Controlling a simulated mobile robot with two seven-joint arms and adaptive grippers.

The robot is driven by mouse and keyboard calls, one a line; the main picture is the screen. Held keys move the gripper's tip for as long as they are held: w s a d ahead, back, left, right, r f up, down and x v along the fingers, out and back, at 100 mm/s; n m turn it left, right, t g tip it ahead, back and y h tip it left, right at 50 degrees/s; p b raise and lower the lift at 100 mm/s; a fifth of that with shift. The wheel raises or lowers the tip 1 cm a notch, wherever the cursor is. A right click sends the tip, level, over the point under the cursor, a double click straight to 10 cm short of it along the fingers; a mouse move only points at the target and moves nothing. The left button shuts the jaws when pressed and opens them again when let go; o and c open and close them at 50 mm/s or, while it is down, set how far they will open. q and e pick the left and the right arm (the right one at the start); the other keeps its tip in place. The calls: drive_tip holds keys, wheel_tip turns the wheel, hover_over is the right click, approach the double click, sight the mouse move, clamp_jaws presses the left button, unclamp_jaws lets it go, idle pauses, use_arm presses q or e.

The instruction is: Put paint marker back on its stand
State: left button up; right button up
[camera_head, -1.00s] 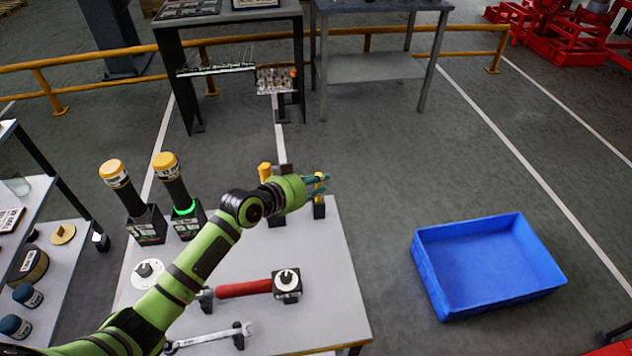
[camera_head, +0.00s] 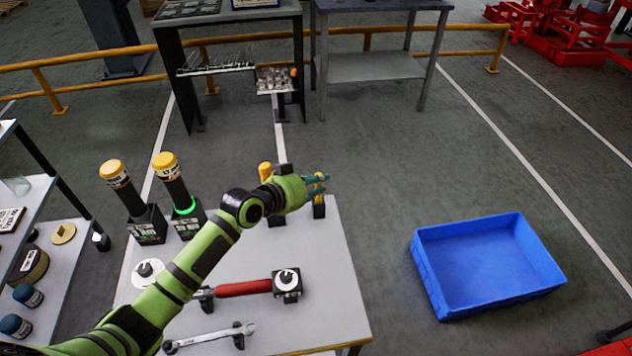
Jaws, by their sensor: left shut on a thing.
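My left gripper (camera_head: 317,183) reaches from the left over the far right corner of the grey table (camera_head: 327,297). Its jaws are shut on the yellow paint marker (camera_head: 320,189), which is upright. A small black stand (camera_head: 319,209) is directly below the marker at the table's edge. The marker's lower end appears to be at the stand; I cannot tell how deep it sits. My gripper hides part of the marker. My right gripper is not in view.
On the table are two yellow-capped black cylinders (camera_head: 175,185) in holders, a second yellow-topped item (camera_head: 266,172) behind my wrist, a red-handled tool (camera_head: 243,288) and a wrench (camera_head: 218,336). A blue crate (camera_head: 425,277) stands on the floor at right.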

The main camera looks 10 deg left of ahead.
use_arm(q)
drive_tip(key=shift+f+b, duration=0.85)
drive_tip(key=shift+f, duration=0.2)
drive_tip(key=o, duration=1)
drive_tip(key=shift+o, duration=0.2)
drive_tip(key=v, duration=1.2)
drive_tip(key=shift+d, duration=0.1)
